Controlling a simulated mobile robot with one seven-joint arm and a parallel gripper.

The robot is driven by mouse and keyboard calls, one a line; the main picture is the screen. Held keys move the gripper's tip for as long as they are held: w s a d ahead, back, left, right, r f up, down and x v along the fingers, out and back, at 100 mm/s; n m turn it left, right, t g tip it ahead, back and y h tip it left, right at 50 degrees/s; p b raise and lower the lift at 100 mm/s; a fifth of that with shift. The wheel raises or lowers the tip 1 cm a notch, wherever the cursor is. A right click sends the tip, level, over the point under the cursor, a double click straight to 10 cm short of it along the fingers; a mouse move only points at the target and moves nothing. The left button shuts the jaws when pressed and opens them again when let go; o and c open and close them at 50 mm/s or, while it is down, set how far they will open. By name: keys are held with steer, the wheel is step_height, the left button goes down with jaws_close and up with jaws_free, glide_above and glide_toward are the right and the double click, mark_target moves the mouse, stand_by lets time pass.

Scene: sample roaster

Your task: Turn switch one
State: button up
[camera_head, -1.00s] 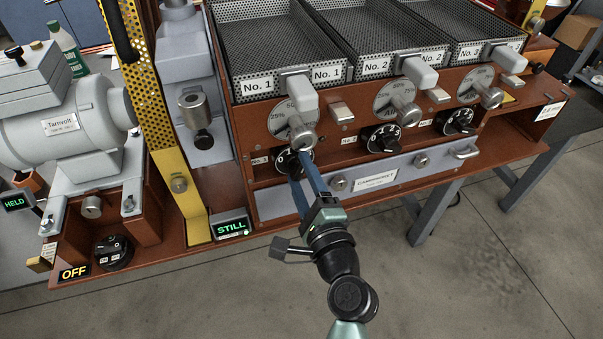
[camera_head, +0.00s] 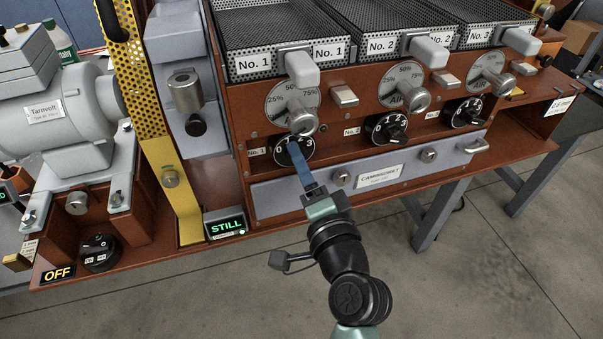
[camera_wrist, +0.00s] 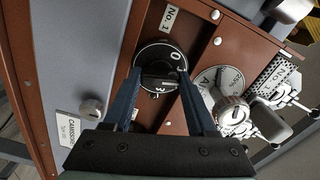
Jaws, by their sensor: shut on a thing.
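Switch one is a black round dial (camera_head: 294,151) with white numbers, beside the "No. 1" label (camera_head: 257,152) on the brown panel, below the first air knob (camera_head: 302,121). In the wrist view the dial (camera_wrist: 160,57) shows a 0 at the top of the picture and other numbers at its lower edge. My gripper (camera_head: 297,150) reaches it from the front, with its blue fingers on either side of the dial's middle grip (camera_wrist: 158,69). The gripper is shut on that grip. The fingers hide part of the dial in the head view.
The air knob's round body (camera_wrist: 231,108) sits close beside my fingers. Switch two (camera_head: 386,128) and switch three (camera_head: 463,112) are to the right. A grey drawer front (camera_head: 278,199) lies just below. A yellow upright (camera_head: 172,180) stands to the left.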

steer(key=n+b, duration=0.7)
steer(key=n, duration=0.3)
steer(key=shift+f, duration=0.1)
stand_by(0.4)
steer(key=o, duration=1.4)
steer(key=shift+c, duration=0.2)
steer(key=v, duration=1.3)
